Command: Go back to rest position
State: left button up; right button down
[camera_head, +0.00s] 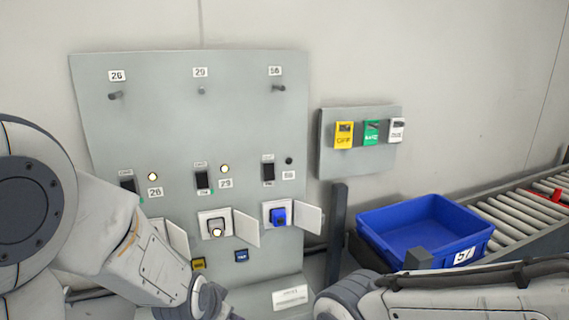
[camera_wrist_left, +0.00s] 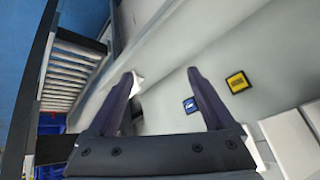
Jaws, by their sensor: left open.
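My left gripper (camera_wrist_left: 162,78) is open in the left wrist view, with nothing between its fingers. In the head view my left arm (camera_head: 150,250) comes in from the left and reaches down in front of the lower panel; its fingers are cut off or hidden at the bottom edge. My right arm (camera_head: 450,298) lies along the bottom right of the head view, and its gripper does not show. The grey panel (camera_head: 145,125) stands upright against the wall, with several small open doors, black switches and lit round lamps.
A blue bin (camera_head: 400,245) labelled 57 stands right of a dark post (camera_head: 336,230), beside a roller conveyor (camera_head: 515,212). A small wall board (camera_head: 365,165) holds yellow, green and white cards. A yellow label (camera_wrist_left: 238,82) and a blue label (camera_wrist_left: 190,105) are near the left gripper.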

pick_arm(q)
jog(key=s+a+n+g, duration=0.4)
jog(key=s+a+n, duration=0.1)
jog(key=s, duration=0.4)
jog(key=s+d+r+m+g, duration=0.1)
jog(key=s+d+r+m, duration=0.2)
jog(key=s+d, duration=0.3)
jog(key=s+d+r+m+g+p, duration=0.1)
jog(key=s+d+r+m, duration=0.2)
jog(key=s+d, duration=0.4)
jog(key=shift+s+d+r+m+g, duration=0.2)
jog(key=shift+r+m+g, duration=0.2)
jog(key=shift+m, duration=0.2)
dwell(0.5)
